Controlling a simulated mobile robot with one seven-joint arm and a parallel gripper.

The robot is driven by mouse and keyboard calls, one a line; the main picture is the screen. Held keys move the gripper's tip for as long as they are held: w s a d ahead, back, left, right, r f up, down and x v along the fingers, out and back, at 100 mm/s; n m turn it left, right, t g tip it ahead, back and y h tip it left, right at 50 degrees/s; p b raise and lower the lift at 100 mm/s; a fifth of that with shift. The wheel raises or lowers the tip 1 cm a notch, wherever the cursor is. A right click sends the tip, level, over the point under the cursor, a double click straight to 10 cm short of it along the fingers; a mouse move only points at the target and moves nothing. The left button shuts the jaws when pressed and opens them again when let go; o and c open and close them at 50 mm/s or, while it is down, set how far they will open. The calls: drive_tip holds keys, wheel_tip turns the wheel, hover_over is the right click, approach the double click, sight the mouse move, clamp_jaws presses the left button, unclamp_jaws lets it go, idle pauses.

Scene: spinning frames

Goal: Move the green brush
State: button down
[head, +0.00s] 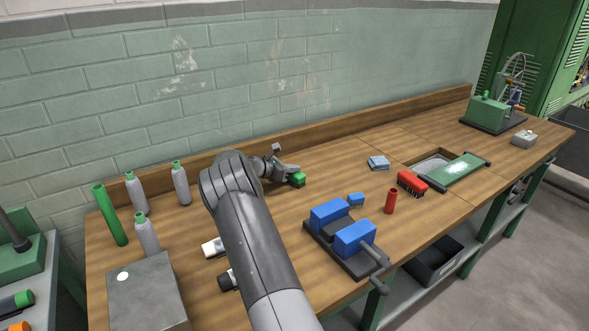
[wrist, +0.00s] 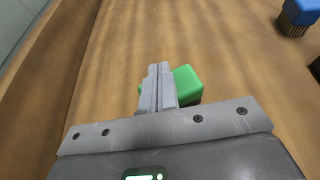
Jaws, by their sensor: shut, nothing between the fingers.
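The green brush (head: 297,180) lies on the bench top, right at the end of my gripper (head: 287,172) in the head view. In the wrist view the green brush (wrist: 187,84) shows as a green block behind and to the right of the fingers of my gripper (wrist: 159,68). The fingers are pressed together with nothing between them, and they hide part of the brush. I cannot tell whether they touch it.
Bottles (head: 180,183) stand left, with a grey box (head: 148,292) in front. The bench between the green brush and blue cloth (head: 378,162) is clear.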

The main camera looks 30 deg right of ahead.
drive_tip(key=shift+a+r, duration=0.1)
drive_tip(key=shift+a, duration=0.15)
drive_tip(key=shift+a+r, duration=0.3)
drive_tip(key=shift+a, duration=0.15)
drive_tip(key=v, duration=0.9)
drive_tip(key=d+r+m+y, duration=0.3)
drive_tip(key=d+m+y, duration=0.3)
drive_tip(key=m, duration=1.2)
drive_tip(key=d+r+m+y, duration=0.35)
drive_tip(key=d+m, duration=0.45)
drive_tip(key=m, duration=1)
drive_tip(key=shift+y, duration=0.35)
drive_tip(key=x, duration=1.1)
drive_tip(key=shift+s+a+f, duration=0.1)
drive_tip(key=shift+s+a, duration=0.15)
drive_tip(key=shift+s, duration=0.15)
drive_tip(key=a, duration=0.2)
drive_tip(key=shift+a+r, duration=0.25)
drive_tip(key=shift+a, duration=0.75)
drive_tip(key=a, duration=1.3)
drive_tip(key=shift+a, duration=0.1)
